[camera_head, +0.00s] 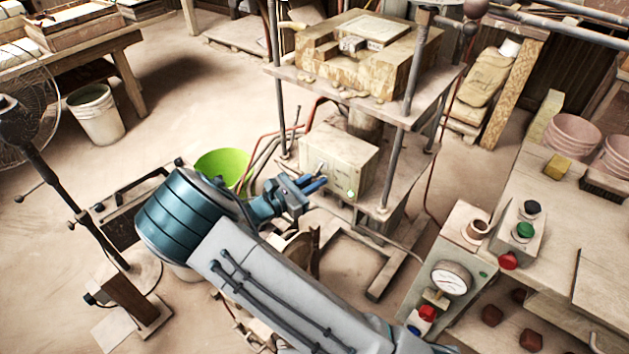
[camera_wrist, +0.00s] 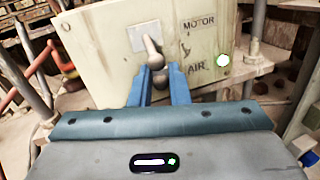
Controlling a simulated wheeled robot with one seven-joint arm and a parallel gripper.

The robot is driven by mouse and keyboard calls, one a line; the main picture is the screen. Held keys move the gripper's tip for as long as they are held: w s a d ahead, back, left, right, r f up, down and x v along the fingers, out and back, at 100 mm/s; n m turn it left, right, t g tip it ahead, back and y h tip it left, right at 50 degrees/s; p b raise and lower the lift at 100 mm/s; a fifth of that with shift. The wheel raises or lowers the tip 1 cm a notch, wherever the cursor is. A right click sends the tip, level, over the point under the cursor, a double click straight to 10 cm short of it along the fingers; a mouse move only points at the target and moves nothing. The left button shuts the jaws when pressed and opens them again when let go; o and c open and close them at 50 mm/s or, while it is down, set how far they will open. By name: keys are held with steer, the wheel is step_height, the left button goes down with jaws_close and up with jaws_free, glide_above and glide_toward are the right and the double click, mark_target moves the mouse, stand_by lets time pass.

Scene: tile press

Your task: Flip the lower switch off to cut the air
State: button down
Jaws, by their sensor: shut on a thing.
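The beige control box (camera_head: 340,160) sits on the lower shelf of the press. In the wrist view its face (camera_wrist: 95,50) carries the labels MOTOR and AIR, with AIR lower. The upper switch (camera_wrist: 150,42) is a metal lever on a pale plate, its rounded end pointing down toward my fingers. The lower switch (camera_wrist: 160,79), level with AIR, shows as a dark rounded knob between my blue fingers. My gripper (camera_head: 318,183) reaches the box face and is shut on this lower switch; the fingers also show in the wrist view (camera_wrist: 161,72). The lower switch's base and exact tilt are hidden.
Press posts (camera_head: 278,75) and the upper platen (camera_head: 345,88) stand close around the box. A green bucket (camera_head: 222,163) is left of it; a gauge box (camera_head: 450,278) stands at the right.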

step_height(320, 180, down, 2)
steer(key=m+t+h+b, duration=0.1)
steer(key=h+b, duration=0.1)
steer(key=t+h+b, duration=0.1)
steer(key=h+b, duration=0.1)
steer(key=shift+s+a+f+m+t, duration=0.1)
steer(key=shift+m+t, duration=0.2)
steer(key=shift+m, duration=0.1)
steer(key=h+b, duration=0.1)
steer(key=m+h+b, duration=0.1)
steer(key=h+b, duration=0.1)
steer(key=shift+f+m+t, duration=0.3)
steer(key=shift+f, duration=0.05)
steer(key=shift+f+m+h+b, duration=0.1)
steer(key=shift+m+h+b, duration=0.5)
steer(key=shift+h, duration=0.5)
steer(key=c, duration=1.7)
jaws_free()
steer(key=b+v, duration=0.1)
steer(key=v, duration=1.2)
steer(key=shift+a+f, duration=0.25)
steer(key=shift+a, duration=0.05)
